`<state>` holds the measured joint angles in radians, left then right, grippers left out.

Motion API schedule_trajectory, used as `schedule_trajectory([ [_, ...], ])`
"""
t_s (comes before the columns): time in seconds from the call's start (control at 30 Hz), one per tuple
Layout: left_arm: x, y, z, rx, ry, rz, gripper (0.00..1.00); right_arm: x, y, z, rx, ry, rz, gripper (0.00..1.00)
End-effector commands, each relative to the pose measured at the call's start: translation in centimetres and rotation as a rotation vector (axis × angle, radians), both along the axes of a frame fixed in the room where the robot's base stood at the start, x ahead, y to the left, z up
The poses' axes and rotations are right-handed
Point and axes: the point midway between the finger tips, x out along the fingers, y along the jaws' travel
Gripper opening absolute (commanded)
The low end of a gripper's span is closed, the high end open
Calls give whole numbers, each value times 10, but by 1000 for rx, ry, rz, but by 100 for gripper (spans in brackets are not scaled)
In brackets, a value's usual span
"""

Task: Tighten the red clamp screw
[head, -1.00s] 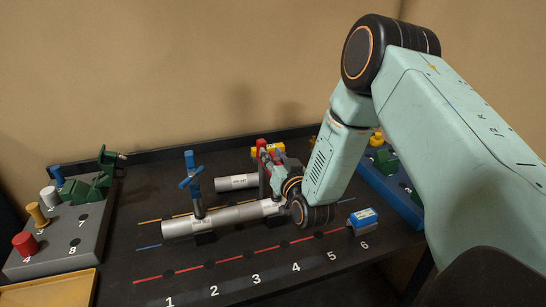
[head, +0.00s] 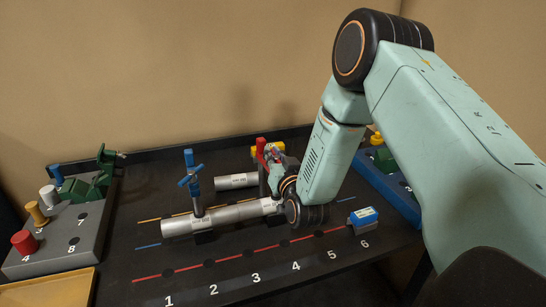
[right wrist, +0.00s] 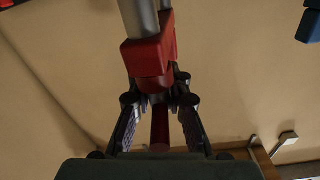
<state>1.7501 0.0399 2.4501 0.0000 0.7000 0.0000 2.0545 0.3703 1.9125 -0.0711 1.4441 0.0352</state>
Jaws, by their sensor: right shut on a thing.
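The red clamp screw (head: 261,150) stands at the right end of the long grey pipe (head: 240,212) in the head view, partly hidden by my right gripper (head: 272,156). In the right wrist view, a red block with a red shaft (right wrist: 148,56) sits between the fingertips of my right gripper (right wrist: 158,88). The gripper is shut on the red screw. A grey cylinder rises above the red block there. How tight the screw is cannot be told. My left gripper is not in view.
A blue clamp (head: 191,180) stands upright on the pipe's left part. A shorter pipe (head: 236,181) lies behind. A blue-and-white block (head: 363,217) is near number 6. A grey rack (head: 58,235) with several pegs is at left; a blue rack (head: 385,188) is at right.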

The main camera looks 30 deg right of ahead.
Motion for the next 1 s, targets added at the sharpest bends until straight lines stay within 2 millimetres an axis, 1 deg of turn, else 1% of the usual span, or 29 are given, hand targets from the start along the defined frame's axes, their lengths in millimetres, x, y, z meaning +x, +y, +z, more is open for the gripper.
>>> schedule_trajectory([
  [0.03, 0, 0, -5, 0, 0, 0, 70, 0, 0, -2, 0, -3, -24, 0],
  [0.1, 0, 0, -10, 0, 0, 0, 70, 0, 0, -2, -1, -4, -65, 0],
  [0.4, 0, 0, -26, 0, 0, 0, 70, -2, -4, -1, -2, -5, -270, 0],
  [0.7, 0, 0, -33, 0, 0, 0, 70, -5, -8, 0, -1, -5, -449, 0],
  [1.0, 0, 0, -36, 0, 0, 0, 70, -7, -11, -1, 0, -2, -544, 0],
])
